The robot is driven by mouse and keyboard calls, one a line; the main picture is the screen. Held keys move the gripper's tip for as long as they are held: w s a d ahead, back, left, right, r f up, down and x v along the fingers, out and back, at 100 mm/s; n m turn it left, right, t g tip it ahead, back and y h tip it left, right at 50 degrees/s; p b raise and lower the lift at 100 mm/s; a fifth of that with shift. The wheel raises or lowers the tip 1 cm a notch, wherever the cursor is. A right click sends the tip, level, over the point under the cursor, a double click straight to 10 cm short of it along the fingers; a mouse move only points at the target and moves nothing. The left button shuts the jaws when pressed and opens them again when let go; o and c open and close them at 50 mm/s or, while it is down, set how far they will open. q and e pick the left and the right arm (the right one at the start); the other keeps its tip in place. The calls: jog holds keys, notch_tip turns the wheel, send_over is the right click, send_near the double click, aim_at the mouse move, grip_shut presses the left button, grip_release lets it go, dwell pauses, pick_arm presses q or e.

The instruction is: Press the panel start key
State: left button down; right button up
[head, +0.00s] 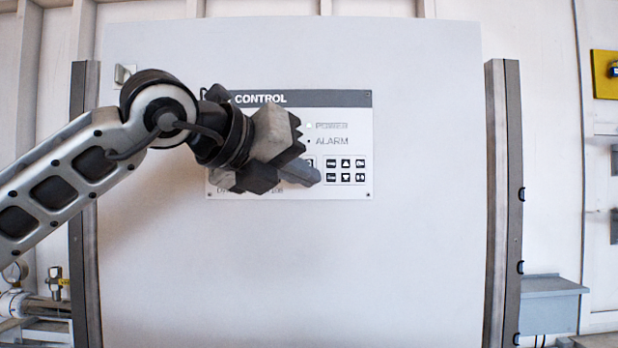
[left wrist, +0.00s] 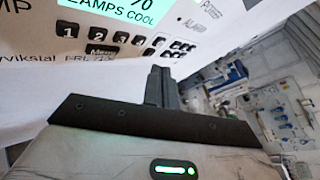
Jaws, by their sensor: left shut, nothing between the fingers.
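The control panel (head: 348,112) is a white plate with a dark "CONTROL" header on a large pale cabinet door. My left gripper (head: 312,178) is shut and empty in front of it, its tips just left of a block of small dark keys (head: 346,170). I cannot read which one is the start key. The gripper and wrist hide the panel's left and middle part. In the left wrist view, the shut fingers (left wrist: 160,84) point toward the panel (left wrist: 105,35), below number keys, a Menu key and arrow keys. I cannot tell whether they touch it. My right gripper is not in view.
The cabinet door (head: 290,270) is flat and clear around the panel. Dark vertical posts (head: 505,200) flank it. A grey box (head: 550,300) is at lower right, and pipes with a valve (head: 55,285) are at lower left. A yellow plate (head: 605,75) hangs at right.

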pick_arm(q)
jog(key=shift+w, duration=0.15)
dwell(0.4)
jog(key=shift+w, duration=0.3)
jog(key=shift+w, duration=0.25)
dwell(0.5)
jog(key=shift+s, duration=0.1)
jog(key=shift+s+b, duration=0.6)
jog(key=shift+b, duration=0.1)
